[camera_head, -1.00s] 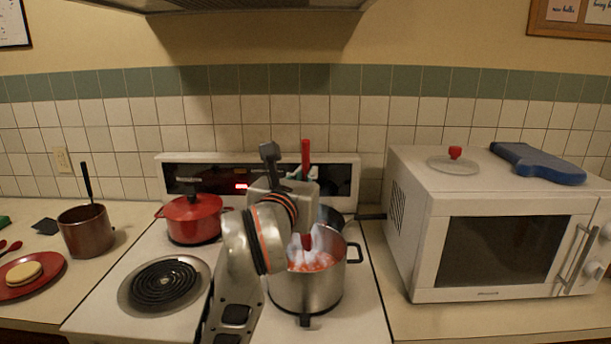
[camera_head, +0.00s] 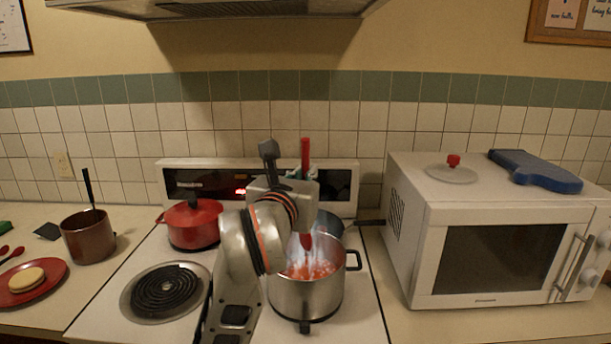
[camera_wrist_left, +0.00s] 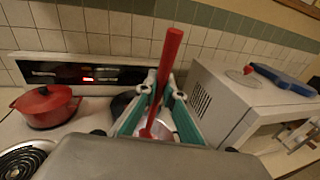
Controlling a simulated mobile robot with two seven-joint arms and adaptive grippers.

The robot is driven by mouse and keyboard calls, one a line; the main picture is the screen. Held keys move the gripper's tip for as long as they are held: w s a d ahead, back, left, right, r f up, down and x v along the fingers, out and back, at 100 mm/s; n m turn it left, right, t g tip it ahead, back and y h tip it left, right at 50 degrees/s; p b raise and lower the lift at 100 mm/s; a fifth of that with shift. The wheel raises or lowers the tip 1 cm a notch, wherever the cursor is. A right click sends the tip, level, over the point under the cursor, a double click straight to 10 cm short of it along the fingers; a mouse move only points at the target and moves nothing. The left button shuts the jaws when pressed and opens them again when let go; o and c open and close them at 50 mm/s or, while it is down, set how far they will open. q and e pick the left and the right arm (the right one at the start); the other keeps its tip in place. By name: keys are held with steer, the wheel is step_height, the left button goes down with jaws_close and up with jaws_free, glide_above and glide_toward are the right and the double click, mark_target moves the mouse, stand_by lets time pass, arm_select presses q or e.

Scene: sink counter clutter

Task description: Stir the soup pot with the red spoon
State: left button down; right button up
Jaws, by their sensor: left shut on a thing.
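The steel soup pot (camera_head: 308,295) stands on the front right of the stove, with red soup and pale steam inside. My left gripper (camera_head: 305,185) is above the pot, shut on the red spoon (camera_head: 305,155). The spoon is roughly upright, its handle rising above the gripper and its lower part reaching down into the pot mouth. In the left wrist view the red spoon (camera_wrist_left: 166,70) stands between the teal fingers (camera_wrist_left: 158,112). The spoon's tip is hard to make out against the soup. My right gripper is not in view.
A lidded red pot (camera_head: 192,223) sits at the back left of the stove, behind a bare coil burner (camera_head: 163,290). A dark pan (camera_head: 330,221) is behind the soup pot. The microwave (camera_head: 440,200) stands close on the right. A brown pot (camera_head: 88,235) and red plate (camera_head: 52,286) are on the left counter.

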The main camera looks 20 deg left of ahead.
mark_target(304, 154)
arm_select(q)
steer(key=shift+r, duration=2.35)
steer(key=shift+s+f, duration=0.1)
